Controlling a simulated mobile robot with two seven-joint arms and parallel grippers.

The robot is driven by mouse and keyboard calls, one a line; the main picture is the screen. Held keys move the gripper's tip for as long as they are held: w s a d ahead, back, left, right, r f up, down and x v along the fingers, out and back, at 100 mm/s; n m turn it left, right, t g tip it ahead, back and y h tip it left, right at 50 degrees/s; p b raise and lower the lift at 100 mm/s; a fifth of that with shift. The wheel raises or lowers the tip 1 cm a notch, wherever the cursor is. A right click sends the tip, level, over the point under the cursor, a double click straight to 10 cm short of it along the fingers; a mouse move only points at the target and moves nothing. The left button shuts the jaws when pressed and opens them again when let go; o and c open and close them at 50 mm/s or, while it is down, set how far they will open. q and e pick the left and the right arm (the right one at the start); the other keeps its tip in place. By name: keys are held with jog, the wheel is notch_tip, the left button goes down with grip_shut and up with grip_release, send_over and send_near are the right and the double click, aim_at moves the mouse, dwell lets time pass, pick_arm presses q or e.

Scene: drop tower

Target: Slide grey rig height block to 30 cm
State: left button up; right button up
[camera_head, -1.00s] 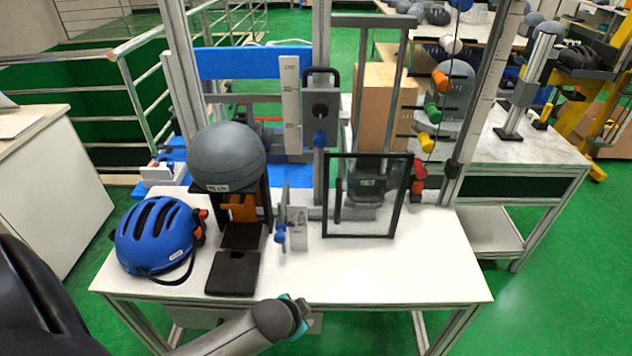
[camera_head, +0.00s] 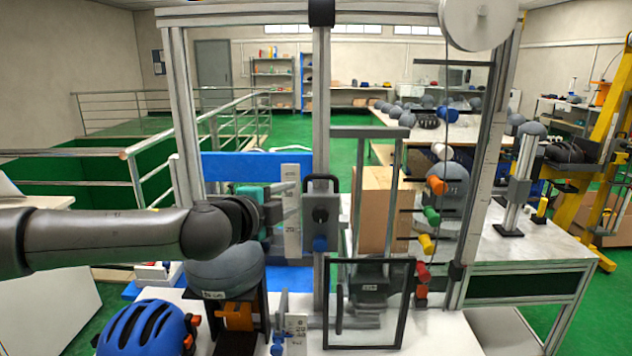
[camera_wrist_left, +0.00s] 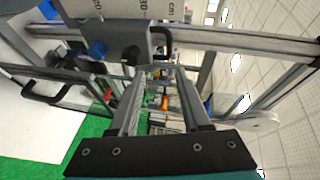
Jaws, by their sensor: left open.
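The grey rig height block (camera_head: 321,208) sits on the upright metal post of the rig, with a black handle on top and a blue knob below. A white scale (camera_head: 291,228) stands just left of it. My left gripper (camera_head: 287,207) is raised left of the block, pointing toward it, open and empty. In the left wrist view the block (camera_wrist_left: 123,38) is beyond the open fingers (camera_wrist_left: 158,72), and its black handle extends right. The scale (camera_wrist_left: 85,8) there shows a 30 mark. I see no contact. My right gripper is out of view.
A blue helmet (camera_head: 148,331) and a grey headform (camera_head: 226,270) are at the left of the white table. A clear black-framed panel (camera_head: 369,304) stands right of the post. Coloured knobs (camera_head: 431,216) line the right side. A cardboard box (camera_head: 383,211) is behind.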

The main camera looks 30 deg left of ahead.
pick_arm(q)
jog(key=r, duration=0.2)
jog(key=p, duration=0.2)
send_near(319, 177)
jog(key=shift+m, duration=0.3)
jog(key=shift+x, duration=4.25)
grip_shut()
